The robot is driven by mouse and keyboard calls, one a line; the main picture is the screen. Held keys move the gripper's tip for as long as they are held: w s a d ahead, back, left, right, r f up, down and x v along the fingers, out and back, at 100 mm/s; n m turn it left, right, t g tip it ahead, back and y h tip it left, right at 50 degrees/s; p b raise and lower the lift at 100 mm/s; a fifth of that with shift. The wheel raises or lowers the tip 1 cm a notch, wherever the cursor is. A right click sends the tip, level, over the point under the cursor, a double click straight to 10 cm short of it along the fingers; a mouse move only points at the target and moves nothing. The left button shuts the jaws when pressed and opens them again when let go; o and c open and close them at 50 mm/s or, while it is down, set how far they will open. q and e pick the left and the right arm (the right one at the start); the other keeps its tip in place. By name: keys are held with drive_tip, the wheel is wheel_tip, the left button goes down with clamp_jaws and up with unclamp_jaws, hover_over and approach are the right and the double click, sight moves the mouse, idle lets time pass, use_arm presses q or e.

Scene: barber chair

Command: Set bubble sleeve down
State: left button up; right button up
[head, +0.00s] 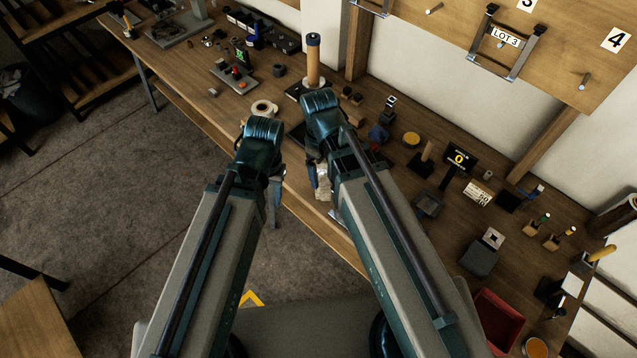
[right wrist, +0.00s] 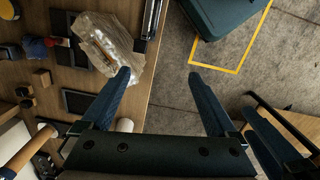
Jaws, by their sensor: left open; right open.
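The bubble sleeve (right wrist: 108,48), a crinkled clear pouch with something pale and brownish inside, lies on the wooden table near its front edge. In the head view only part of it (head: 323,184) shows, partly hidden by my right arm. My right gripper (right wrist: 160,76) is open and empty; one fingertip overlaps the sleeve's edge in the right wrist view, and I cannot tell if they touch. The other finger is over the floor beyond the table edge. My left gripper (head: 275,208) is open, left of the right one, off the table's front edge, with nothing seen in it.
A tape roll (head: 264,108) and an upright brown roll on a stand (head: 313,62) are behind the grippers. Several small tools and blocks crowd the table to the right. A red bin (head: 497,322) is at lower right. Floor in front is open.

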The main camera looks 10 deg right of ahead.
drive_tip(key=s+a+m, duration=0.3)
drive_tip(key=s+m, duration=0.2)
drive_tip(key=shift+s, duration=0.4)
